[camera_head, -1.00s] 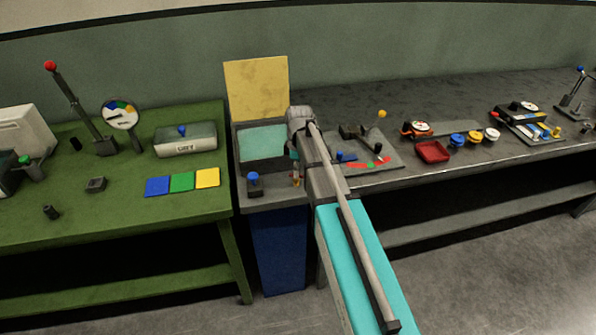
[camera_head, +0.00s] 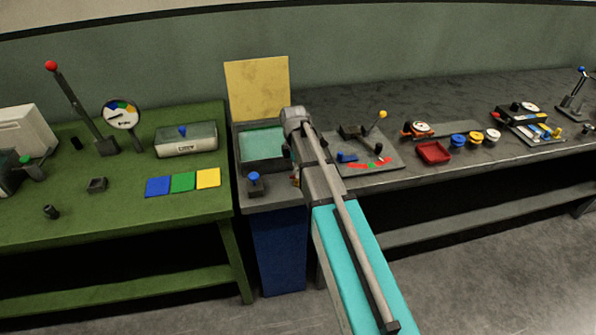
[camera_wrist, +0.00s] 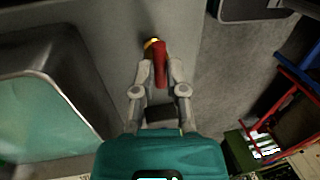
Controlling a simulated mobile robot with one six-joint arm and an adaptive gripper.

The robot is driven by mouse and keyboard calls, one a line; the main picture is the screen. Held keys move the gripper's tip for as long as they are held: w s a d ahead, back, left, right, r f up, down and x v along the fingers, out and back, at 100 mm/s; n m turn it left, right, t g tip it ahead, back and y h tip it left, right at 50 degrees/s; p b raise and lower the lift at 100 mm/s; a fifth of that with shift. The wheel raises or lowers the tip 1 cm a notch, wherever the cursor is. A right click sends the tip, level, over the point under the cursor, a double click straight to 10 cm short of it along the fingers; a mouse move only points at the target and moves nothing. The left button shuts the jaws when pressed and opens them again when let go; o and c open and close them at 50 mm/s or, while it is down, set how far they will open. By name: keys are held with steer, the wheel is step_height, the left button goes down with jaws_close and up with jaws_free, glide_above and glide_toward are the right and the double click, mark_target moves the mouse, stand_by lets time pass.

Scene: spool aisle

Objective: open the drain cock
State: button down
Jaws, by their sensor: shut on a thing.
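The drain cock has a red lever handle (camera_wrist: 161,66) and a yellow, brass-like end, seen in the upper middle of the wrist view. My gripper (camera_wrist: 160,55) has its two grey fingers on either side of the red handle and is shut on it. In the head view the gripper is mostly hidden behind my arm, and only a small red and yellow part of the drain cock (camera_head: 296,181) shows beside it. The cock sits at the front of the bench, by the basin (camera_head: 241,167) with greenish water. Its exact turn angle is hard to tell.
A blue-knobbed control (camera_head: 254,182) stands just left of the cock. A blue bin (camera_head: 278,250) is under the bench front. A panel with a yellow-knobbed lever (camera_head: 382,115) is right of my arm. A green table (camera_head: 120,215) lies left.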

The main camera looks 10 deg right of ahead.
steer(key=c, duration=0.7)
jaws_free()
steer(key=shift+r, duration=0.1)
